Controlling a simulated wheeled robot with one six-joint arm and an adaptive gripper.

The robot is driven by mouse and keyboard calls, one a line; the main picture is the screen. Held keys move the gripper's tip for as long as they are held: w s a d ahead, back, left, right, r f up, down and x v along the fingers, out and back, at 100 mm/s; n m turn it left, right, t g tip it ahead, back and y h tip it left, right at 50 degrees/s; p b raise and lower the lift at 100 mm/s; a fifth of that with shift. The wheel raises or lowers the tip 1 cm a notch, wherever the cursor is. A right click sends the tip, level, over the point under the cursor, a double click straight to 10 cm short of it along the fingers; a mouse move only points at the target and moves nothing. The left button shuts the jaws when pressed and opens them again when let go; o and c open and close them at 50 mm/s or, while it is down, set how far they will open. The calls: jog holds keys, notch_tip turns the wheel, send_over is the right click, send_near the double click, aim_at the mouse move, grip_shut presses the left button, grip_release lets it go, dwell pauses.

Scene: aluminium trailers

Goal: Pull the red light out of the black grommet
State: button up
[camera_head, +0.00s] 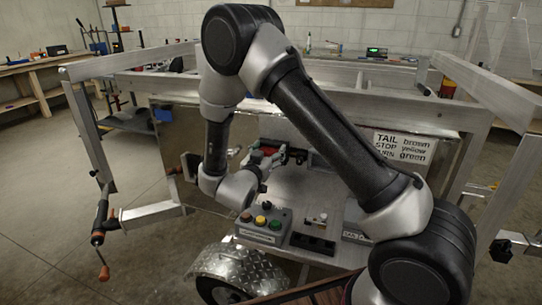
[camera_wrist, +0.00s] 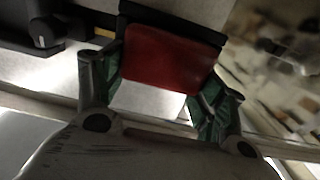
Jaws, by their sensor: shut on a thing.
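The red light (camera_wrist: 168,58) is a red block in the middle of the wrist view. The black grommet (camera_wrist: 180,14) shows as a dark rim along its far edge; I cannot tell how deep the light sits in it. My gripper (camera_wrist: 160,85) has its green-padded fingers on both sides of the red light and is shut on it. In the head view my gripper (camera_head: 264,160) is at the trailer's rear panel, beside a small red and dark patch; the light is mostly hidden there.
A wiring label sign (camera_head: 403,147) is to the right. Aluminium trailer rails (camera_head: 130,75) surround the work area. A diamond-plate fender (camera_head: 240,265) is at the front.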

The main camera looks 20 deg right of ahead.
jog(key=shift+s+a, duration=0.1)
jog(key=shift+v, duration=2.05)
jog(key=shift+s+a, duration=0.1)
jog(key=shift+s, duration=0.05)
jog(key=shift+v, duration=2.9)
